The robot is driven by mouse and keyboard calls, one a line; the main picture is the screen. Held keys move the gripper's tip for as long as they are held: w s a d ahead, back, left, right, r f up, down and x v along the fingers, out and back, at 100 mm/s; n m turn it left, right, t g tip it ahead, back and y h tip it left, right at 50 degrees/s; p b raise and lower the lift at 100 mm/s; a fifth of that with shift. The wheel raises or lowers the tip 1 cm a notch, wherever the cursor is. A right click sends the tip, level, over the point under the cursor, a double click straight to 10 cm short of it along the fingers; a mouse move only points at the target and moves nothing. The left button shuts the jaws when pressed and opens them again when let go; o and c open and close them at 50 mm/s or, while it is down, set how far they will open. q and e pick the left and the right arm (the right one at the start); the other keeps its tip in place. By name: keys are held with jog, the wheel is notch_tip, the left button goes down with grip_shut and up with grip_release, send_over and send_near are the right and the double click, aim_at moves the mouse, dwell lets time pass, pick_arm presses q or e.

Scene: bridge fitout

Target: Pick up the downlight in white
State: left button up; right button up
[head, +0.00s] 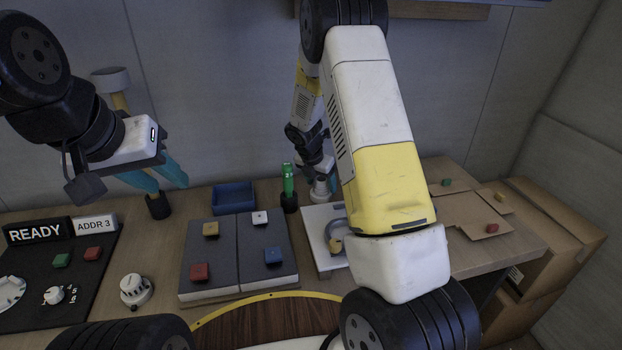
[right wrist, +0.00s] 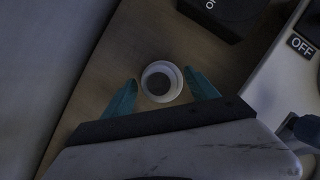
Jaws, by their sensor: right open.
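The white downlight (right wrist: 147,85) is a short round piece with a white rim and dark centre, standing on the wooden table in the right wrist view. It lies between the teal fingertips of my right gripper (right wrist: 161,84), which are open, one on each side. I cannot tell whether they touch it. In the head view the downlight (head: 320,192) is at the back of the table, below my right gripper (head: 324,170), partly hidden by it. My left gripper (head: 172,188) is open and empty above the table at the left.
A green item (head: 288,180) stands in a black cup just left of the downlight. A blue tray (head: 233,197), a grey pad (head: 237,285) with coloured blocks and a white panel (head: 325,262) are nearby. A mallet (head: 112,80) stands behind my left gripper. Cardboard boxes (head: 550,235) are at right.

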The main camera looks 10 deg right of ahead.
jog(key=shift+w+d+f, duration=0.15)
jog(key=shift+f, duration=0.35)
grip_shut()
